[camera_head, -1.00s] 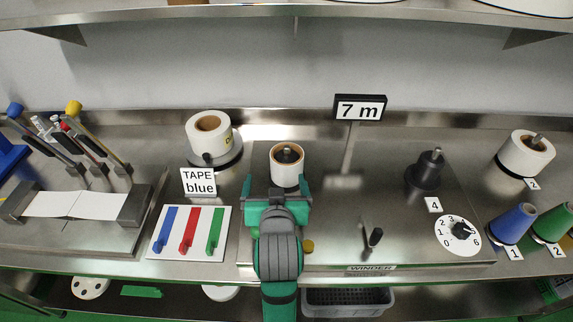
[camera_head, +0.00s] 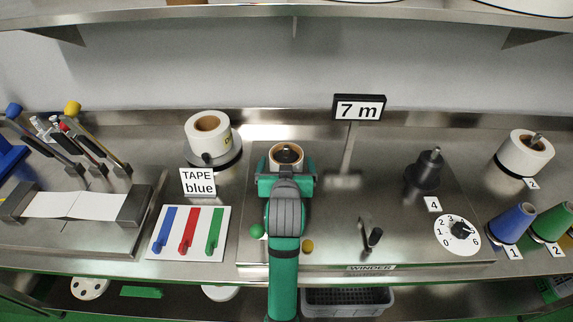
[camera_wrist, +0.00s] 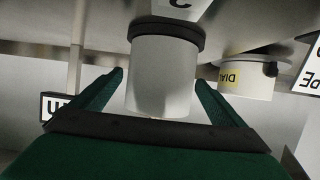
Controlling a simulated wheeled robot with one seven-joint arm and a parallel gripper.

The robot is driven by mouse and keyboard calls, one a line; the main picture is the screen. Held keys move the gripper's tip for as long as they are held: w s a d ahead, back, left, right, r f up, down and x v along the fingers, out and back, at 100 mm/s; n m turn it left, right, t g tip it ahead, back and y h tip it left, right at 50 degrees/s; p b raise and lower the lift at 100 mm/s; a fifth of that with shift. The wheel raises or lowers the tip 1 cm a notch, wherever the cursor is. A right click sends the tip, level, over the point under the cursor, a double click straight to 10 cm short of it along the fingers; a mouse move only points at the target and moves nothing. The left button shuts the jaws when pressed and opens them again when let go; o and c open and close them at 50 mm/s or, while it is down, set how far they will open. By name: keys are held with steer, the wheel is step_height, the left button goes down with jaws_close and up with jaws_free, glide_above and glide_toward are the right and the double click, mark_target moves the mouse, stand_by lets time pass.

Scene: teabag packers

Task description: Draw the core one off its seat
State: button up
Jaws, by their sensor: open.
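The core (camera_head: 286,154) is a white roll with a brown ring on top, seated on a dark spindle toward the back left of the winder plate. In the wrist view the core (camera_wrist: 162,75) appears as a pale cylinder against a dark round flange. My gripper (camera_head: 287,170) is open around the front of the core in the head view, hiding its lower part. In the wrist view one finger stands on each side of the core, with a visible gap on both sides.
A larger tape roll (camera_head: 208,134) stands close on the left, behind the TAPE blue sign (camera_head: 198,182). The 7 m display (camera_head: 359,107) stands behind right on a post. A dark spindle (camera_head: 429,172) and dial (camera_head: 457,235) are farther right. The plate's middle is mostly clear.

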steer(key=shift+w+f, duration=0.2)
steer(key=shift+w, duration=0.25)
steer(key=c, duration=1.2)
steer(key=shift+r, duration=0.1)
steer(key=shift+r, duration=6.45)
